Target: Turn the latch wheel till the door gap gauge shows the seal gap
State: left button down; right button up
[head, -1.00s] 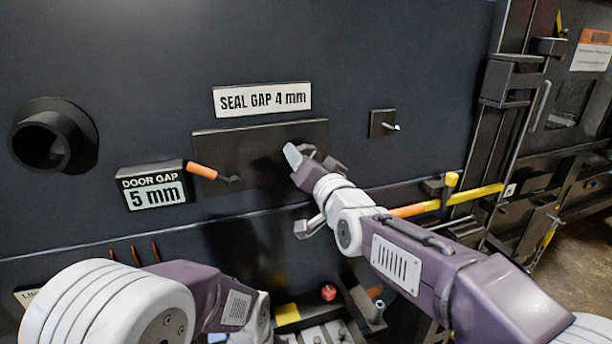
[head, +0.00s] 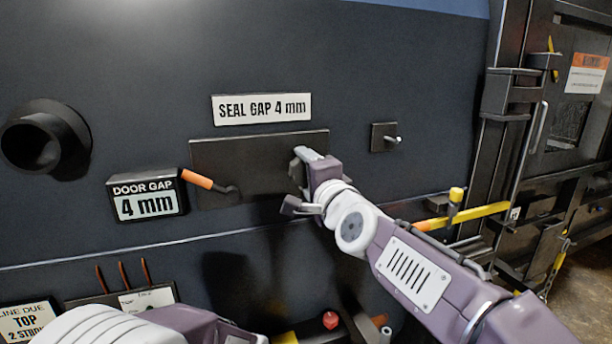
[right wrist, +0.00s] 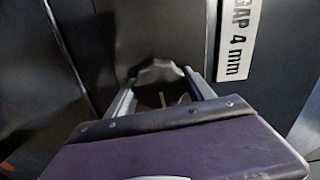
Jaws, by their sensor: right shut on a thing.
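The door gap gauge (head: 146,197) on the dark wall reads 4 mm. The sign (head: 262,108) above the dark plate (head: 225,155) reads SEAL GAP 4 mm. My right gripper (head: 299,167) is at the right part of that plate, shut on the latch wheel. In the right wrist view, a grey part of the latch wheel (right wrist: 158,74) shows between the two fingers of my right gripper (right wrist: 160,88). In the head view the gripper hides most of the wheel. My left arm shows at the bottom edge, its gripper out of view.
An orange-handled lever (head: 197,179) sits between gauge and plate. A small peg (head: 393,139) sticks out to the right of the plate. A round black port (head: 40,137) juts out at the left. A yellow bar (head: 480,213) is at the right.

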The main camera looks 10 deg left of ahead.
jog(key=shift+m, duration=0.6)
jog(key=o, duration=1.3)
jog(key=shift+o, duration=0.2)
jog(key=b+v, duration=0.1)
jog(key=v, duration=0.8)
jog(key=shift+w, duration=0.1)
